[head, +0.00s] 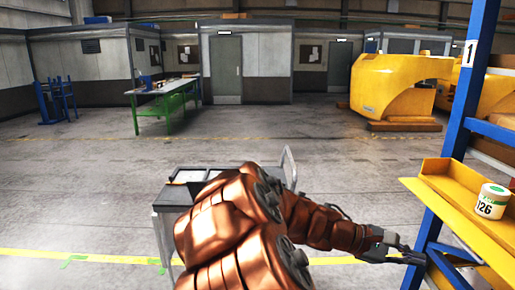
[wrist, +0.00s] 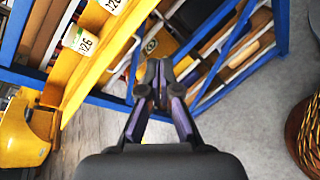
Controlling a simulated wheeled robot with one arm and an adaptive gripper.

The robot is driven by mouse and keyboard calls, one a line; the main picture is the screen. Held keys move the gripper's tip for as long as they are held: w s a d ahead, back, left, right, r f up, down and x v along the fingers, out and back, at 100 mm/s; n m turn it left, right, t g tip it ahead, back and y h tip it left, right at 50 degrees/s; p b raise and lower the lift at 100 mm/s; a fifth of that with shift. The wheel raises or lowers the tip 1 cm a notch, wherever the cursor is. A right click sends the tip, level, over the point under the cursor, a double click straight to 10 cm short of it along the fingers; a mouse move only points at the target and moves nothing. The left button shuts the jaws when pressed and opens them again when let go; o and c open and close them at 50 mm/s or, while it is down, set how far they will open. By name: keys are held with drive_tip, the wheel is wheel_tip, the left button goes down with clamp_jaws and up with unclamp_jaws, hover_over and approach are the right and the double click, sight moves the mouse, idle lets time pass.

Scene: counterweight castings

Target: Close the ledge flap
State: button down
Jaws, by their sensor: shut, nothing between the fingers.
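A yellow ledge (head: 462,222) is fixed to the blue rack at the right of the head view. It also crosses the upper left of the wrist view as a long yellow strip (wrist: 98,62). I cannot tell clearly which part is the flap or at what angle it stands. A white tub marked 126 (head: 491,201) stands on the ledge; it also shows in the wrist view (wrist: 80,40). My gripper (head: 412,257) is low beside the rack's blue post, below and left of the ledge. In the wrist view its fingertips (wrist: 158,72) are together and empty, apart from the yellow strip.
The blue rack (head: 468,80) bounds the right side, with boxes on its shelves (wrist: 215,55). A grey cart (head: 168,212) stands partly behind my arm. Yellow castings (head: 395,85) and a green-legged bench (head: 165,100) are far off. The floor between is clear.

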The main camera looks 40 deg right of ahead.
drive_tip(key=w+a+f+t+y, duration=0.1)
drive_tip(key=a+f+t+y, duration=0.1)
drive_tip(key=a, duration=0.7)
drive_tip(key=w+a+f+m+t+y, duration=0.1)
drive_tip(key=w+a+f+t+y, duration=0.1)
drive_tip(key=a, duration=0.7)
drive_tip(key=w+a+f+t+y, duration=0.2)
drive_tip(key=a+f, duration=0.3)
drive_tip(key=a, duration=0.4)
drive_tip(key=shift+w+f+t+y, duration=0.25)
drive_tip(key=shift+f+t+y, duration=0.15)
drive_tip(key=shift+t+y, duration=0.4)
drive_tip(key=c, duration=1.8)
unclamp_jaws()
drive_tip(key=a+t+y, duration=0.1)
drive_tip(key=a+y, duration=0.1)
drive_tip(key=a, duration=0.7)
drive_tip(key=shift+s+a, duration=0.4)
drive_tip(key=shift+s, duration=0.05)
drive_tip(key=shift+o, duration=0.9)
drive_tip(key=shift+s+a+y, duration=0.1)
drive_tip(key=shift+a+y, duration=0.15)
drive_tip(key=shift+y, duration=0.05)
drive_tip(key=o, duration=0.3)
drive_tip(key=shift+o, duration=0.4)
drive_tip(key=shift+d, duration=0.15)
